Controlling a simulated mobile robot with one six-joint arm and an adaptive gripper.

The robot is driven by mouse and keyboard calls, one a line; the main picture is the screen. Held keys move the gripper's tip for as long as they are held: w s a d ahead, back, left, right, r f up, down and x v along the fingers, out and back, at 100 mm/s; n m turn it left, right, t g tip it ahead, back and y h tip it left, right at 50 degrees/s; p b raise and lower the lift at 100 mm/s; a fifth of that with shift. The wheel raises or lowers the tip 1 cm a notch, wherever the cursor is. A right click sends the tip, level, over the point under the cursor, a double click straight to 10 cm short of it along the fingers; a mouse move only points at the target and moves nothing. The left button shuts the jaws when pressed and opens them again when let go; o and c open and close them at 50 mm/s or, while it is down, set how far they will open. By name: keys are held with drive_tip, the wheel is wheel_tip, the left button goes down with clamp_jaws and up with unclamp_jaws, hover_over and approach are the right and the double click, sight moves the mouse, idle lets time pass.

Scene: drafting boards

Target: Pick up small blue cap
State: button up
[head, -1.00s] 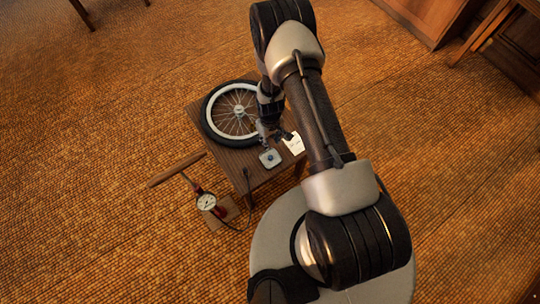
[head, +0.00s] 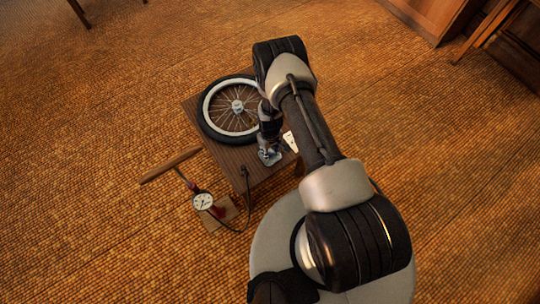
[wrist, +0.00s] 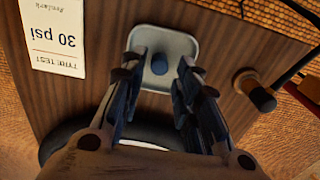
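The small blue cap (wrist: 159,64) sits on a pale square dish (wrist: 168,38) in the wrist view. My gripper (wrist: 159,68) is open, with one finger to the left of the cap and one to the right. Gaps show between the cap and both fingers. In the head view my gripper (head: 269,156) is over the dish, and the cap is hidden there.
The dish is on a small wooden table (head: 262,176). A spoked wheel (head: 237,107) lies behind it, and a card reading "30 psi" (wrist: 55,40) lies close by. A pump with a gauge (head: 203,201) stands on the floor to the left, its hose reaching the table edge.

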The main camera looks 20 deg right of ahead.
wheel_tip(320, 180, down, 3)
drive_tip(key=shift+w+r+b, duration=0.1)
drive_tip(key=shift+b, duration=0.25)
drive_tip(key=c, duration=0.5)
drive_tip(key=shift+r, duration=0.1)
wheel_tip(320, 180, up, 20)
drive_tip(key=p, duration=0.7)
